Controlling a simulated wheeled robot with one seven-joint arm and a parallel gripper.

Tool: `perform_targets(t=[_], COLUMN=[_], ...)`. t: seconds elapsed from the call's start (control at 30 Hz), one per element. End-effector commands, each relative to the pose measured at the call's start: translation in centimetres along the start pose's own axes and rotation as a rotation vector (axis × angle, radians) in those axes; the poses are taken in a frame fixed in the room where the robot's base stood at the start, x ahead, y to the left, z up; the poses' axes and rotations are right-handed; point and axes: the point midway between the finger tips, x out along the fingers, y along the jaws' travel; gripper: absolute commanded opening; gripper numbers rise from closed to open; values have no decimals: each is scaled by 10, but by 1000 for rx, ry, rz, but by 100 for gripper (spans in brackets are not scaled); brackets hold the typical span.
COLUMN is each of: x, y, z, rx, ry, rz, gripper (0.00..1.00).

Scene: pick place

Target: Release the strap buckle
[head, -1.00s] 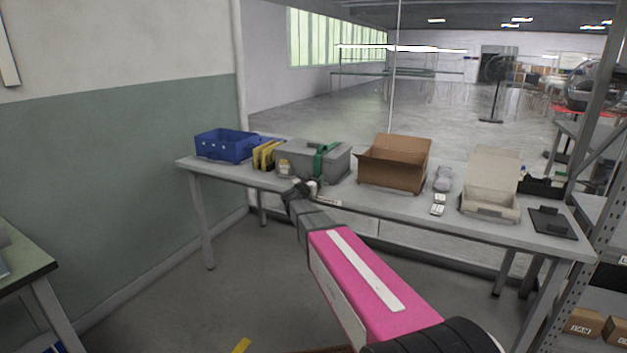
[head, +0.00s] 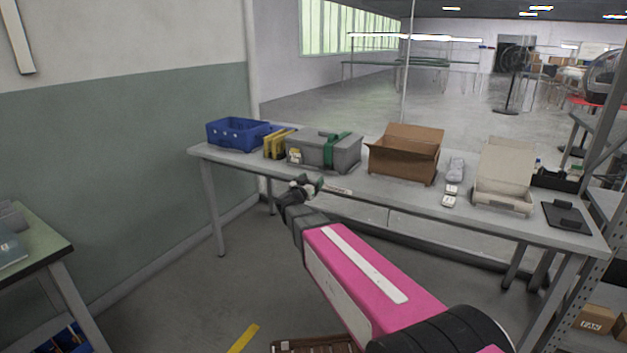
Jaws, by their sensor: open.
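A grey case (head: 308,151) stands on the long table, with a green strap (head: 335,148) over its lid and down its front near the middle. The strap's buckle is too small to make out. My gripper (head: 307,184) is open at the table's front edge, below and in front of the case. It appears apart from the strap, with nothing seen between its fingers.
On the table (head: 390,195), yellow items (head: 277,143) and a blue crate (head: 235,134) stand left of the case. An open cardboard box (head: 402,160) stands close to its right. Farther right are small items and an open beige box (head: 500,185).

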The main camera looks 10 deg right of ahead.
Motion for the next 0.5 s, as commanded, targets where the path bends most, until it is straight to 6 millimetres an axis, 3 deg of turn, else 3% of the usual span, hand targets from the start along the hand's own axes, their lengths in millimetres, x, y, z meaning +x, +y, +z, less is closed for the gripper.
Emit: perform_targets(t=[0.13, 0.3, 0.37, 0.5], x=[0, 5, 11, 28], y=[0, -6, -14, -40], z=[0, -5, -10, -32], rx=[0, -1, -3, -20], ry=[0, 2, 6, 12], rz=[0, -33, -73, -228], gripper=[71, 16, 0, 0])
